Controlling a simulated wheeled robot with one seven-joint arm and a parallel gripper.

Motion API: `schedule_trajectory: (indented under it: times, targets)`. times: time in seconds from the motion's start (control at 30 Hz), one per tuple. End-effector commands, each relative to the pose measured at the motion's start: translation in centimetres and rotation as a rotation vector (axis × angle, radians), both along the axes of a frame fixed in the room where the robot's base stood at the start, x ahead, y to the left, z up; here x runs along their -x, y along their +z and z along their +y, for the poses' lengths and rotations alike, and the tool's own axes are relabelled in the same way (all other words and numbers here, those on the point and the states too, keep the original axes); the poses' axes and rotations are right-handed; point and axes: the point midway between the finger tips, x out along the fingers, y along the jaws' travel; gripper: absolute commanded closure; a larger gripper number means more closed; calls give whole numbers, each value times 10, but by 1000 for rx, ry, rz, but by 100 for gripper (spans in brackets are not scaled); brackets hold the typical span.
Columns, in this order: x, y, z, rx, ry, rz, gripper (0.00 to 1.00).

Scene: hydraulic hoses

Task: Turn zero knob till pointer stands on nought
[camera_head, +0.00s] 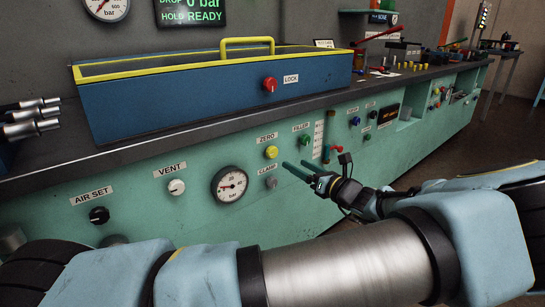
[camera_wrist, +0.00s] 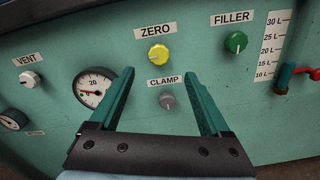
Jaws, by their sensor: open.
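The yellow zero knob (camera_head: 271,152) sits on the green front panel under its ZERO label. In the wrist view the zero knob (camera_wrist: 158,54) is above and between the fingers, apart from them. A round white pressure gauge (camera_head: 229,185) is to its left; its dark pointer is too small to read surely. In the wrist view the gauge (camera_wrist: 94,88) is partly hidden by the left finger. My gripper (camera_head: 295,168) is open and empty in front of the panel, to the right of the knob in the head view. Its fingers (camera_wrist: 168,95) frame the grey CLAMP knob.
The grey CLAMP knob (camera_wrist: 167,101) lies just below the zero knob. A green FILLER knob (camera_wrist: 236,42) is to the right, near a level scale and a red-handled valve (camera_wrist: 300,73). A white VENT knob (camera_head: 177,187) is at left. The bench top (camera_head: 200,118) overhangs the panel.

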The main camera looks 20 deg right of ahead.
Motion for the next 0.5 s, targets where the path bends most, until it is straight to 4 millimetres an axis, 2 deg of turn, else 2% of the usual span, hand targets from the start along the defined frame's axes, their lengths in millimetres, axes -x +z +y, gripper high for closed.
schedule_trajectory:
  times: [0.5]
  targets:
    - [-82, 0, 26, 2, 6, 1, 19]
